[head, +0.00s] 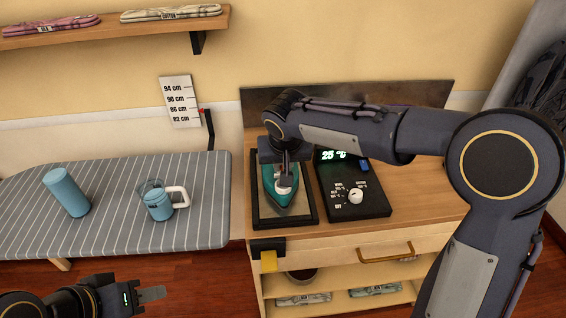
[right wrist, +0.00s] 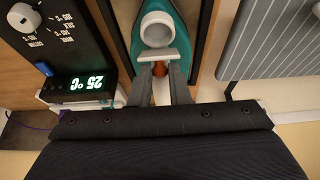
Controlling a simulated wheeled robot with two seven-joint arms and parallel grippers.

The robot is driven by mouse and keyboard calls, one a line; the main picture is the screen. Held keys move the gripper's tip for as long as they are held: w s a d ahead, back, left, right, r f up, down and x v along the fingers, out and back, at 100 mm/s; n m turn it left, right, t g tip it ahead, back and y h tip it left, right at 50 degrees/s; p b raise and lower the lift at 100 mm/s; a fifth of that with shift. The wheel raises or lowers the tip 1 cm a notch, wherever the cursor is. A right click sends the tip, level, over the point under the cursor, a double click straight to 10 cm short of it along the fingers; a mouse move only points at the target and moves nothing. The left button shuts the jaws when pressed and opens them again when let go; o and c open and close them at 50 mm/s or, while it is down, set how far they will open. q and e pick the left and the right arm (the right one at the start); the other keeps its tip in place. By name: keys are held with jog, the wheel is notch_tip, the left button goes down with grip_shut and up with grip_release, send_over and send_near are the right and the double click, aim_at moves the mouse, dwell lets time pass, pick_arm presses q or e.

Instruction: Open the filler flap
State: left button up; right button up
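The teal iron (head: 280,191) lies in a black-rimmed tray on the cabinet top. In the right wrist view its teal body (right wrist: 184,22) shows with a white ring (right wrist: 157,27) and a pale crosspiece below that. My right gripper (head: 287,180) is down over the iron. In the right wrist view its two fingers (right wrist: 160,75) stand apart with a small orange-red part (right wrist: 160,69) between the tips. Whether they press on it I cannot tell. I cannot make out clearly which part is the filler flap. My left gripper (head: 152,294) is low at the left, away from the iron.
A black control panel (head: 372,205) with a white knob and a 25 °C display stands right of the iron. The striped ironing board (head: 110,220) holds a blue cylinder (head: 66,192) and a blue jug (head: 158,205). A drawer handle (head: 386,254) sticks out in front.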

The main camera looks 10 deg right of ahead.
jog(key=shift+w+r+g+p, duration=0.3)
jog(key=shift+r+g+p, duration=0.15)
jog(key=shift+p, duration=1.2)
grip_shut()
jog(key=shift+w+f, duration=0.1)
jog(key=shift+f, duration=0.05)
jog(key=shift+f+g, duration=0.2)
jog(key=shift+g, duration=0.05)
jog(key=o, duration=0.8)
grip_release()
jog(key=shift+r, duration=0.1)
jog(key=v, duration=0.7)
jog(key=shift+r, duration=0.3)
